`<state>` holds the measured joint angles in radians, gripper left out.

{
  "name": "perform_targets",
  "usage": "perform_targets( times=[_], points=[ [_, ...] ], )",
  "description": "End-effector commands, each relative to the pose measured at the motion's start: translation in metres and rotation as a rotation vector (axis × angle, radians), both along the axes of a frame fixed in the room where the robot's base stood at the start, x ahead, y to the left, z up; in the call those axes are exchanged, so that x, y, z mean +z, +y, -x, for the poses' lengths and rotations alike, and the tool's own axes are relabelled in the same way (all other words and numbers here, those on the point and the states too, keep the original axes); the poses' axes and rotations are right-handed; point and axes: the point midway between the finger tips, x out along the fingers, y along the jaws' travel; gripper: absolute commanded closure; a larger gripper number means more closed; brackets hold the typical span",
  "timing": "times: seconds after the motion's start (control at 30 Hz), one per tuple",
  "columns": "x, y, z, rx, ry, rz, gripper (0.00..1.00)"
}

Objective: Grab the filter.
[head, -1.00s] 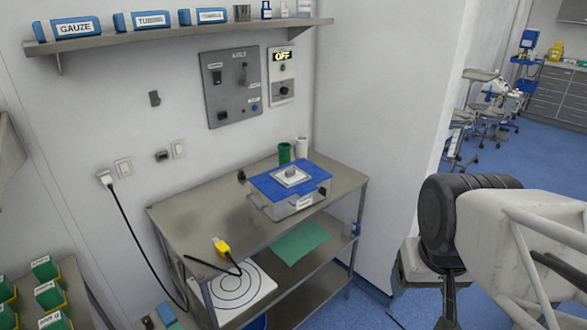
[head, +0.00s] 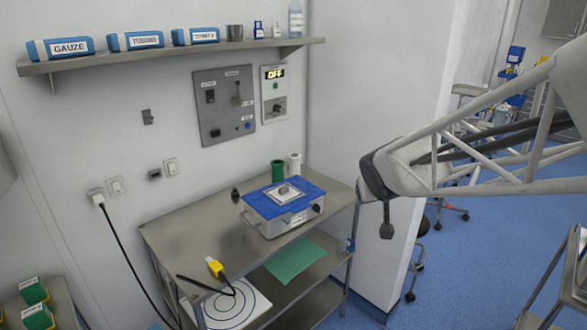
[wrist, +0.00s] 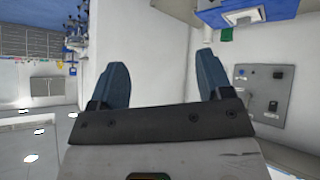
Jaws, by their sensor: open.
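Nothing in view is clearly labelled as the filter. A metal box (head: 288,222) with a blue top (head: 262,202) stands on the upper shelf of a steel cart. A pale square piece (head: 283,194) with a raised grey middle lies on that top; I cannot tell if it is the filter. The box also shows at the upper right in the wrist view (wrist: 232,17). My gripper (head: 387,226) hangs in the air to the right of the cart, apart from the box. Its two blue fingers (wrist: 162,72) are spread and empty in the wrist view.
The steel cart (head: 190,236) also carries a green cup (head: 277,173), a white cylinder (head: 295,164) and a yellow plug (head: 214,267) on a cable. A wall shelf (head: 170,57) and a control panel (head: 224,108) reading OFF nearby are behind.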

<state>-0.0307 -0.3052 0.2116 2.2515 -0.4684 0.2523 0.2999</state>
Motion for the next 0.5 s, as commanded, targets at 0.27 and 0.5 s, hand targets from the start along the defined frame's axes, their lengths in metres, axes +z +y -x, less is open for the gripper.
perform_targets(
  times=[0.27, 0.5],
  points=[
    [-0.017, 0.030, -0.088, 0.137, -0.136, -0.020, 0.28],
    [-0.039, 0.065, -0.152, 0.281, -0.232, -0.073, 0.28]
  ],
)
